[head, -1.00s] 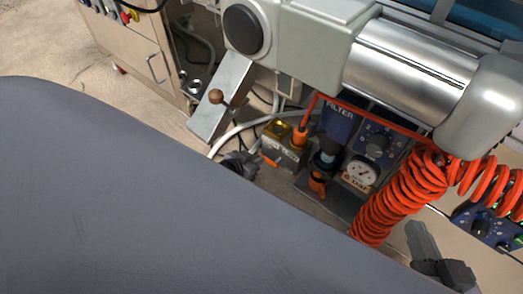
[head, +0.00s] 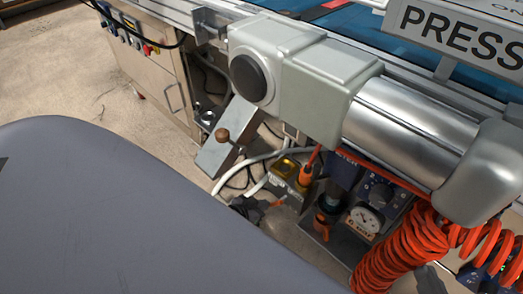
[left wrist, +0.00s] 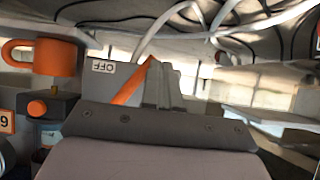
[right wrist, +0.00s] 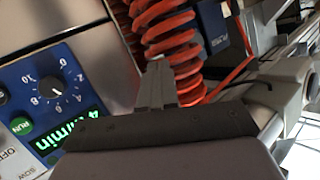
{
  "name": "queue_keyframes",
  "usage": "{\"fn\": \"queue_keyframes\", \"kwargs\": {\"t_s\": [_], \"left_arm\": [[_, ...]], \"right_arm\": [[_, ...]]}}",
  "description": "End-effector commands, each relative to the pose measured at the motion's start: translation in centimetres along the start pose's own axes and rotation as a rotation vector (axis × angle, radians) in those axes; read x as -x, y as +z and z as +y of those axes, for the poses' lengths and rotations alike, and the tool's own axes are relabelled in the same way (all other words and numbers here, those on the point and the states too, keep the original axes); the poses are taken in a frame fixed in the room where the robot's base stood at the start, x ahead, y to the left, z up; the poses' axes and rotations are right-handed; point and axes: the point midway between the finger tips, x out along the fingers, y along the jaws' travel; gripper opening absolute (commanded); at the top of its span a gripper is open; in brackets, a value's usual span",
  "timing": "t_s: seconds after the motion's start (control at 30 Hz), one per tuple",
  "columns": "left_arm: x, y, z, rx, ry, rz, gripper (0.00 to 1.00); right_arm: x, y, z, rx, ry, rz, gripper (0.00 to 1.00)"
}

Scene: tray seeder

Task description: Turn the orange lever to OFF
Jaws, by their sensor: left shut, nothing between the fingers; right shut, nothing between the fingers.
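The orange lever (left wrist: 131,86) shows in the left wrist view as a slanted bar beside a pale plate marked OFF (left wrist: 103,67). Its lower end is hidden behind my gripper body. My left gripper (left wrist: 163,72) is shut and empty, its fingertips just right of the lever; I cannot tell whether they touch. In the head view the lever is a small orange piece (head: 278,203) right of my dark left gripper (head: 245,206), low beside the machine. My right gripper (right wrist: 158,70) is shut and empty in the right wrist view, near the orange coiled hose (right wrist: 168,30).
A gauge (head: 364,218) and blue dial panel (head: 380,190) stand right of the lever. The coiled hose (head: 395,250) hangs further right. An orange padlock-like part (left wrist: 40,57) is left of the lever.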

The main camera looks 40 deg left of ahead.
Motion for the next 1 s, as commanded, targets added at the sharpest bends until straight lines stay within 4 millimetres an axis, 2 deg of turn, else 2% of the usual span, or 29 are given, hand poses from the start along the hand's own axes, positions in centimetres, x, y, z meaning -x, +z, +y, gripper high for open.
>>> {"fn": "queue_keyframes", "kwargs": {"t_s": [0.2, 0.37, 1.0], "left_arm": [[-0.6, 0.8, 0.6, 0.003, 0.001, 0.001, 0.0], [-0.9, 1.2, 0.9, 0.108, 0.079, 0.001, 0.0], [0.3, -0.4, 1.1, 0.11, 0.073, 0.0, 0.0]], "right_arm": [[0.2, 0.6, 0.4, 0.029, 0.012, 0.013, 0.0], [0.6, 0.6, 0.8, 0.073, 0.028, 0.035, 0.0], [1.3, -1.5, 0.3, 0.071, 0.028, 0.039, 0.0]]}}
